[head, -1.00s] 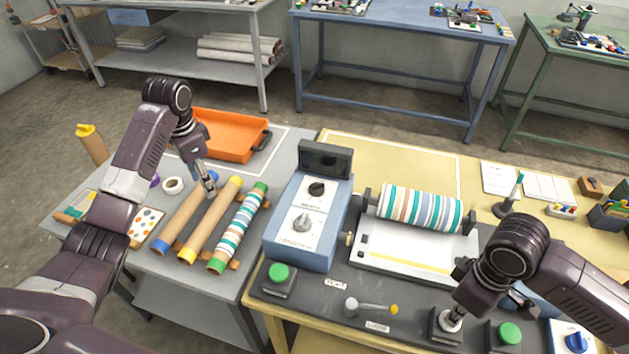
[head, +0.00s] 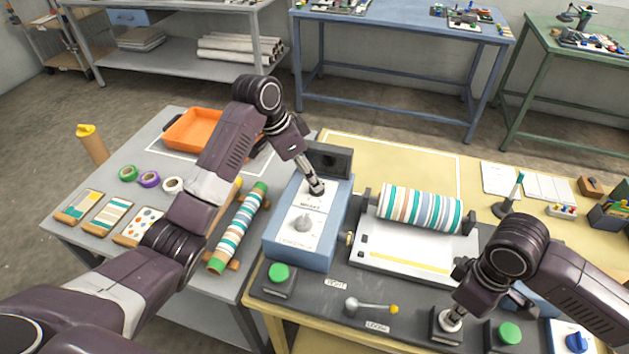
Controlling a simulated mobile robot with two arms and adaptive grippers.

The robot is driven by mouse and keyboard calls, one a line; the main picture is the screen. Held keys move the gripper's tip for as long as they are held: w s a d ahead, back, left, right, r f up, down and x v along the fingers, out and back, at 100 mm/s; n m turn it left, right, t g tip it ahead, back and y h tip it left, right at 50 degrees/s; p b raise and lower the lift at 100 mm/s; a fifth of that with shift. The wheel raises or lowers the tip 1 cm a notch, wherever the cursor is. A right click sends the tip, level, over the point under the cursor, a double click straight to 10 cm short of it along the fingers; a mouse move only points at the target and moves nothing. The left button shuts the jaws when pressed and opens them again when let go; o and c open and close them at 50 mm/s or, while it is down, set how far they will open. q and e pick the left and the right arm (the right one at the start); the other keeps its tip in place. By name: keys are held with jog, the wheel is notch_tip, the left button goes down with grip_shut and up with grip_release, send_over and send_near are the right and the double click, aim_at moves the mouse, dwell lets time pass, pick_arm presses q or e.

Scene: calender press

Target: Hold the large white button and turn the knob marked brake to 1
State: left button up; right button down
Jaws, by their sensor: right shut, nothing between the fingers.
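A blue control box (head: 300,253) stands left of the roller, with a black upper knob (head: 318,194) and a grey lower knob (head: 302,224) on its sloping face. The labels are too small to read surely. My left gripper (head: 316,186) is at the upper knob, its fingertips covering most of it; I cannot tell whether they grip it. My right gripper (head: 452,317) is shut, pointing down on the white button (head: 449,325), which sits on a dark block and is mostly hidden by the fingertips.
Green buttons (head: 278,272) and (head: 509,333) stand on the dark panel, with a yellow-tipped lever (head: 370,307) between. A striped roller (head: 420,207) sits behind. A striped roll (head: 238,230) lies under my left arm. A blue knob (head: 576,342) is at the right corner.

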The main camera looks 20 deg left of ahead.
pick_arm(q)
jog(key=shift+x, duration=1.95)
pick_arm(e)
jog(key=shift+s+f, duration=0.2)
jog(key=shift+f, duration=0.05)
pick_arm(q)
jog(key=shift+a, duration=0.1)
jog(key=c, duration=1.1)
jog(key=shift+n, duration=0.3)
jog(key=n+y, duration=0.1)
jog(key=n, duration=0.1)
jog(key=n+t+y, duration=0.1)
jog(key=n, duration=0.2)
jog(key=shift+s+d, duration=0.15)
jog(key=shift+d, duration=0.05)
jog(key=shift+n+y, duration=0.8)
jog(key=shift+n, duration=1.3)
jog(key=shift+t, duration=0.3)
